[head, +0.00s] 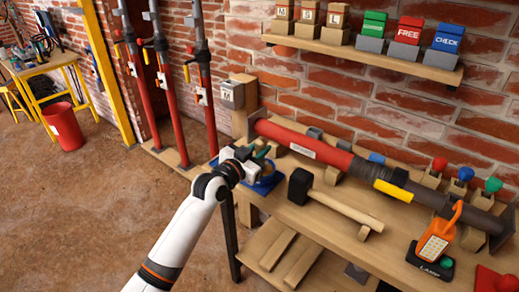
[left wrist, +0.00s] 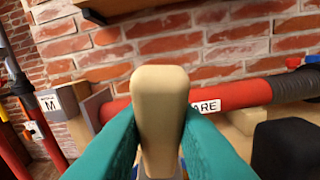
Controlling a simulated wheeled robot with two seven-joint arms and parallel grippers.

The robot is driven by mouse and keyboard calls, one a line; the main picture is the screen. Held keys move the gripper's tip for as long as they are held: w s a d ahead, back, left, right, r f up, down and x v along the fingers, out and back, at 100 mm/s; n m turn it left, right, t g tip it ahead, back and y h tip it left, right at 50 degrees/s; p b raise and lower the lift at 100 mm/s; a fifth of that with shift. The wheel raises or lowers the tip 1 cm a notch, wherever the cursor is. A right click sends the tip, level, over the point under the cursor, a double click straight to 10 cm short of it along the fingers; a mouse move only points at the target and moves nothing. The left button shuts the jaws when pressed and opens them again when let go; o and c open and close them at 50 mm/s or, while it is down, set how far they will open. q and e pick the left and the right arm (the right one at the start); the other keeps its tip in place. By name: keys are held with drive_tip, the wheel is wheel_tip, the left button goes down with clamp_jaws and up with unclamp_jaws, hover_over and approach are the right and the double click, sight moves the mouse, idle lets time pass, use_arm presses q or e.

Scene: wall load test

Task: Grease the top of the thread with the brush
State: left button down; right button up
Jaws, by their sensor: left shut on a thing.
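My left gripper (head: 262,155) is at the bench's left end, above a blue dish (head: 268,182). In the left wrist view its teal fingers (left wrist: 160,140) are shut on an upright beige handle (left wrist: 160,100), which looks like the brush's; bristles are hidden. A red prop (head: 305,145) with a dark threaded-looking section (head: 425,190) lies along the bench behind the gripper. Several red props (head: 173,110) stand upright at the wall to the left, with grey upper parts. Which thread is meant cannot be told. My right gripper is not in view.
A black-headed mallet (head: 300,187) lies on the bench (head: 330,235) right of my gripper. An orange lamp (head: 437,240) stands farther right. A shelf (head: 370,60) with blocks hangs above. A red bucket (head: 65,127) stands on the open floor at left.

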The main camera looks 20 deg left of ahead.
sight(260, 140)
use_arm(q)
drive_tip(key=shift+f, duration=0.15)
wheel_tip(260, 140, up, 7)
drive_tip(key=p, duration=0.7)
idle(0.3)
idle(0.4)
